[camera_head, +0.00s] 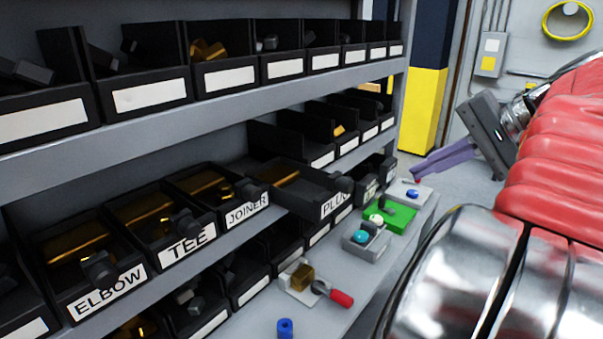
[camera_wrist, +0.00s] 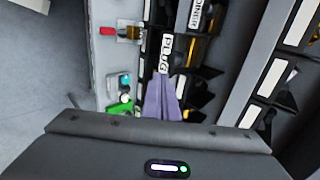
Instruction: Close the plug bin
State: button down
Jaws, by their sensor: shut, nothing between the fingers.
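The plug bin (camera_head: 312,203) is a black bin with gold parts inside, a white PLUG label and a dark knob on its front. In the head view it juts out of the shelf row, further than the joiner bin (camera_head: 246,212) beside it. Its label also shows in the wrist view (camera_wrist: 165,53). My gripper (camera_head: 415,171) has purple fingers and is at the right of the head view, apart from the bin. In the wrist view the fingers (camera_wrist: 160,78) are together and empty, with their tips just below the PLUG label in the picture.
The elbow bin (camera_head: 105,295) and tee bin (camera_head: 187,243) are to the left in the same row. Below, a ledge (camera_head: 335,318) carries a red-handled valve (camera_head: 335,294), a teal button box (camera_head: 366,241) and a green box (camera_head: 392,217).

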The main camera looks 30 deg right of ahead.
send_near(351, 188)
notch_tip(351, 188, down, 4)
jog(key=shift+w+a+r, duration=0.1)
jog(key=shift+w+a, duration=0.2)
jog(key=shift+w, duration=0.6)
jog(key=shift+w+a, duration=0.25)
jog(key=shift+w, duration=0.7)
